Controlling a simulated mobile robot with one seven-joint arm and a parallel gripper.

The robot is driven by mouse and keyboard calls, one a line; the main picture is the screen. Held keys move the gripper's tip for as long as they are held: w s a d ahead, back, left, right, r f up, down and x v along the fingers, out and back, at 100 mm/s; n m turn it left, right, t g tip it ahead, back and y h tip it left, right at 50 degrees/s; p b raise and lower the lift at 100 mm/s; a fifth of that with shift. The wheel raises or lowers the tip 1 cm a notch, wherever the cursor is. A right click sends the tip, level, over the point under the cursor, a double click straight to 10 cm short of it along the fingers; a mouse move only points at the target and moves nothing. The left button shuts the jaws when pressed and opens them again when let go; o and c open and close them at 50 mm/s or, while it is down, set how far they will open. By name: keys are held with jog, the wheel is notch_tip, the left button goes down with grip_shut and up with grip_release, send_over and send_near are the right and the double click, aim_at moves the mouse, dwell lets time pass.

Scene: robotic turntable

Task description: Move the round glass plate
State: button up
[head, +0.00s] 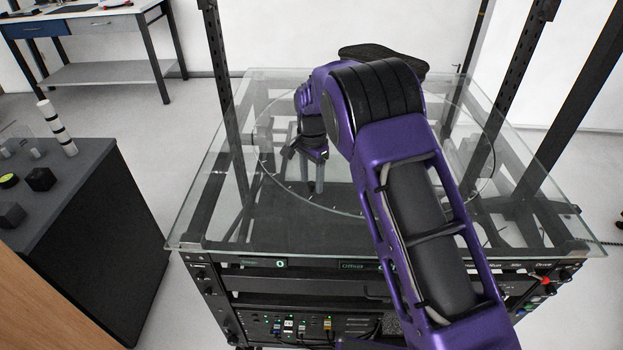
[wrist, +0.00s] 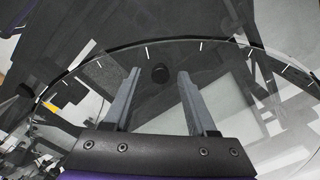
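The round glass plate (head: 345,205) is clear, with a thin dark rim and short tick marks. It lies level over the square glass top of the rack, partly hidden by my arm. In the wrist view the plate (wrist: 105,75) fills much of the picture, its marked rim curving across the top. My gripper (head: 316,190) points down over the left part of the plate, inside the rim. In the wrist view my gripper (wrist: 160,73) has its two grey fingers apart, with no held object visible between them. I cannot tell whether the fingertips touch the glass.
The square glass top (head: 200,225) sits on a black equipment rack (head: 300,285). Dark upright posts (head: 218,60) stand around it. A dark cabinet (head: 105,240) with small objects is at left.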

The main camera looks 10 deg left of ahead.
notch_tip(320, 180, up, 17)
jog(key=p, duration=0.1)
jog(key=shift+r, duration=0.2)
dwell(0.4)
